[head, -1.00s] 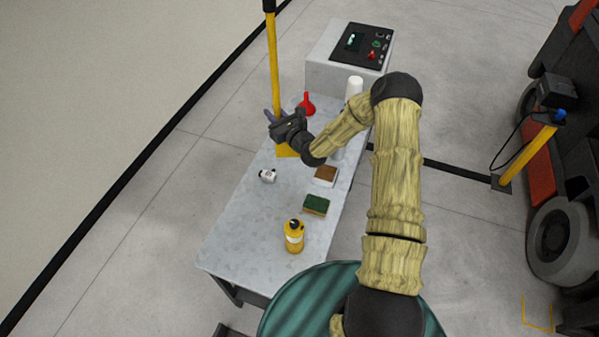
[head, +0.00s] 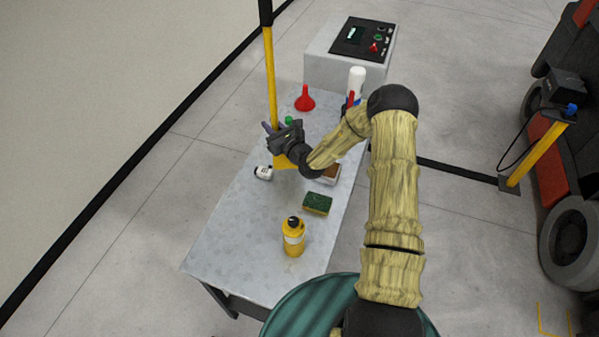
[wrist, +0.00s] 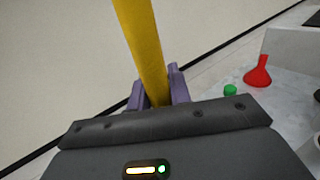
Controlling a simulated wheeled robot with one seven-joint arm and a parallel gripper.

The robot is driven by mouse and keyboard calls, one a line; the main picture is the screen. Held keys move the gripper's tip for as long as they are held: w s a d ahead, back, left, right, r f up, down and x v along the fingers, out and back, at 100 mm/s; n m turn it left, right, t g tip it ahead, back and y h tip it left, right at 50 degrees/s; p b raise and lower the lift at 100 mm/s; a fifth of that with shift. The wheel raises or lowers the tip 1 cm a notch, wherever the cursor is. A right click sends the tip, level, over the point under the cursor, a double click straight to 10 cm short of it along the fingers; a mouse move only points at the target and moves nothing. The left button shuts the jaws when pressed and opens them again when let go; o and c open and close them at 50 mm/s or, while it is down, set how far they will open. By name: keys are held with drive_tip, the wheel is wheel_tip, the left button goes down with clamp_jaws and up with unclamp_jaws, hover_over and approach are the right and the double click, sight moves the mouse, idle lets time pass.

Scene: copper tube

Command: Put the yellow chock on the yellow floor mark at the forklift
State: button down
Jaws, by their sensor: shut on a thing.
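The yellow chock (head: 286,163) has a long upright yellow handle (head: 271,80) with a black grip on top. My gripper (head: 272,129) is shut on this handle, low down near the chock's body. In the wrist view the yellow handle (wrist: 143,50) stands between the two purplish fingers (wrist: 153,92). The chock's body shows over the table, partly behind my wrist; I cannot tell whether it touches the top. The yellow floor mark (head: 541,320) is a thin outline at the lower right, cut by the frame edge. The forklift (head: 560,150) stands at the right edge.
The grey table (head: 225,245) holds a yellow bottle (head: 293,240), a green sponge (head: 317,204), a small white bottle (head: 263,173), a red funnel (head: 305,98) and a control box (head: 350,45). A yellow post (head: 537,155) stands beside the forklift. Floor between table and forklift is mostly open.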

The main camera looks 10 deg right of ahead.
drive_tip(key=shift+w+r, duration=0.1)
drive_tip(key=shift+r, duration=0.1)
drive_tip(key=shift+f+p, duration=0.65)
drive_tip(key=shift+f, duration=2.15)
drive_tip(key=shift+f+p, duration=0.4)
drive_tip(key=shift+f, duration=1.8)
drive_tip(key=c, duration=1.5)
unclamp_jaws()
drive_tip(key=shift+f, duration=0.2)
drive_tip(key=shift+o, duration=1.1)
drive_tip(key=shift+s+r, duration=0.1)
drive_tip(key=shift+s, duration=0.1)
